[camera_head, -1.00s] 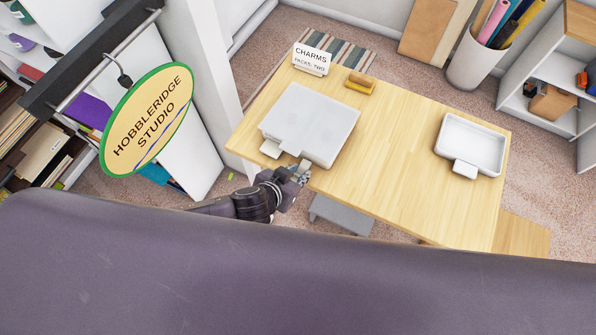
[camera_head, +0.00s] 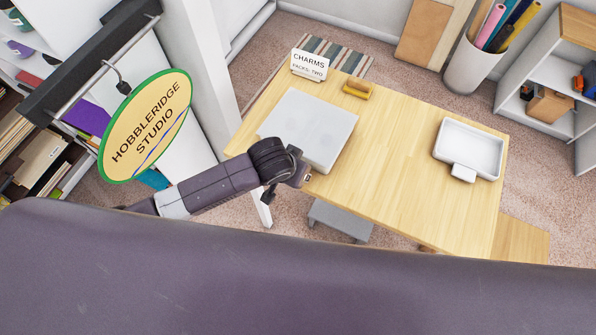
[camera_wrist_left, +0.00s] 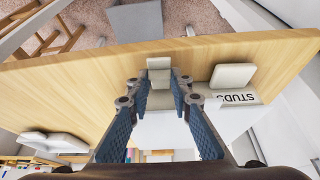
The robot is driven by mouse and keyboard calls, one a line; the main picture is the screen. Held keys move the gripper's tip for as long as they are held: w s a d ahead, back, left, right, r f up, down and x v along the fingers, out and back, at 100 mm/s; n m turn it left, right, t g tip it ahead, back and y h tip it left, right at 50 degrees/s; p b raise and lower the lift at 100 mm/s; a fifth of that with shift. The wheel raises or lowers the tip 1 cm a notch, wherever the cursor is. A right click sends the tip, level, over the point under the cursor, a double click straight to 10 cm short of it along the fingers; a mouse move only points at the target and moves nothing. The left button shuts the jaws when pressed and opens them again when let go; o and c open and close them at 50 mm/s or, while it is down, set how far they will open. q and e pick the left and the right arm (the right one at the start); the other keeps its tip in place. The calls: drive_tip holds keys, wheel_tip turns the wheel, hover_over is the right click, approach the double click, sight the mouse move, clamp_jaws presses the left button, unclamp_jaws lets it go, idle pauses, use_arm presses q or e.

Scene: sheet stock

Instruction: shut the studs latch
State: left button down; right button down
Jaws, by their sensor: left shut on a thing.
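A white flat-lidded box (camera_head: 315,125) sits on the left part of the wooden table; my arm covers its front edge in the head view. In the left wrist view the box (camera_wrist_left: 165,130) has two cream tabs along its front. One tab (camera_wrist_left: 158,64) is between the fingertips of my left gripper (camera_wrist_left: 160,80), which is shut on it. The other tab (camera_wrist_left: 232,75) is free, to the right, beside a label reading STUDS (camera_wrist_left: 238,97). In the head view my left gripper (camera_head: 300,175) is at the table's front edge, its fingertips hidden. My right gripper is out of view.
A white tray (camera_head: 463,172) with a front tab stands at the table's right. A CHARMS card (camera_head: 310,66) and a yellow block (camera_head: 357,89) are at the back left. The table's middle is clear. A hanging oval sign (camera_head: 146,125) is above my arm at left.

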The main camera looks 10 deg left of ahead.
use_arm(q)
drive_tip(key=shift+s+f, duration=0.1)
drive_tip(key=shift+f, duration=0.05)
drive_tip(key=shift+s+a+f+t, duration=0.2)
drive_tip(key=shift+f+t, duration=0.1)
drive_tip(key=shift+t, duration=0.3)
drive_tip(key=shift+s+f+t+h, duration=0.1)
drive_tip(key=shift+f+t+h, duration=0.2)
drive_tip(key=shift+t, duration=0.3)
drive_tip(key=shift+f+t+h, duration=0.15)
drive_tip(key=shift+t+h, duration=0.15)
drive_tip(key=shift+t, duration=0.3)
drive_tip(key=c, duration=1.7)
unclamp_jaws()
drive_tip(key=v, duration=1.2)
drive_tip(key=shift+s, duration=0.1)
